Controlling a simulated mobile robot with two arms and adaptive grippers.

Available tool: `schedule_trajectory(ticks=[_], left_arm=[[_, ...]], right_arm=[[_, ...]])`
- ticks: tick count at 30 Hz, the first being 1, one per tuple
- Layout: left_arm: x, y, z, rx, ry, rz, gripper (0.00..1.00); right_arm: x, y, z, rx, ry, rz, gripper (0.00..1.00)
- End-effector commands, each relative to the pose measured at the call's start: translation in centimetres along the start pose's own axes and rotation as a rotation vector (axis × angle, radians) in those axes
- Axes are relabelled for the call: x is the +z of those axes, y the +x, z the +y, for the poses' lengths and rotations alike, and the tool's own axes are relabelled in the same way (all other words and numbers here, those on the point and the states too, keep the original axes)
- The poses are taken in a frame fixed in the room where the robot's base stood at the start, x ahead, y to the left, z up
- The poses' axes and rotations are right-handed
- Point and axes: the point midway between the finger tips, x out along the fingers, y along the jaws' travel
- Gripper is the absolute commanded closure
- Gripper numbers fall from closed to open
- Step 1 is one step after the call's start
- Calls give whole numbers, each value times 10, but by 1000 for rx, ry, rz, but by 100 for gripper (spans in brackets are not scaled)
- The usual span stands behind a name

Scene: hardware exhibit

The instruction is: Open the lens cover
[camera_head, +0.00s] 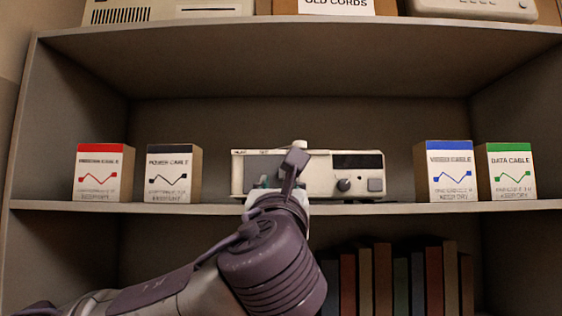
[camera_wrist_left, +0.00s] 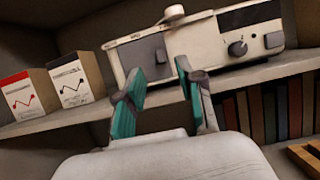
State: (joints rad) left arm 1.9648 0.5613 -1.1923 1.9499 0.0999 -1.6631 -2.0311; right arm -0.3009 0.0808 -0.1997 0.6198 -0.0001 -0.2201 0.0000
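A cream-coloured device (camera_head: 318,178) with a dark display and a knob stands on the middle shelf in the head view. In the left wrist view the device (camera_wrist_left: 205,62) fills the top. A grey panel (camera_wrist_left: 147,56), which looks like the lens cover, is on the left part of its front. No lens shows. My left gripper (camera_head: 278,174) is in front of that part and hides some of it in the head view. In the left wrist view the left gripper (camera_wrist_left: 159,74) is open, its teal-padded fingers apart, just below and in front of the panel. My right gripper is out of view.
Cable boxes stand on both sides: a red-topped box (camera_head: 101,172) and a dark-topped box (camera_head: 173,174) left, a blue-topped box (camera_head: 444,171) and a green-topped box (camera_head: 506,171) right. Books (camera_head: 383,280) fill the shelf below. The shelf edge (camera_head: 400,208) runs under the device.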

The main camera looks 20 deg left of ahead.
Motion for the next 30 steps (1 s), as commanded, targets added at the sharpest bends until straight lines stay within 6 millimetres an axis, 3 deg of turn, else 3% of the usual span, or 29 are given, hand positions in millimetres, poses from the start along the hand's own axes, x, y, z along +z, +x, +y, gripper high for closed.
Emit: schedule_trajectory(ticks=[3,9,15,23,30], left_arm=[[4,28,1,3,2,3,62],[3,57,0,0,0,1,62],[1,69,0,-1,-2,1,62],[0,69,0,-1,-2,0,62],[0,69,0,-1,-2,0,100]], right_arm=[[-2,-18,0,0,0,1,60],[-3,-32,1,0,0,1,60],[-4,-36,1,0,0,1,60],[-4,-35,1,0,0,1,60],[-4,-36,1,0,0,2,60]])
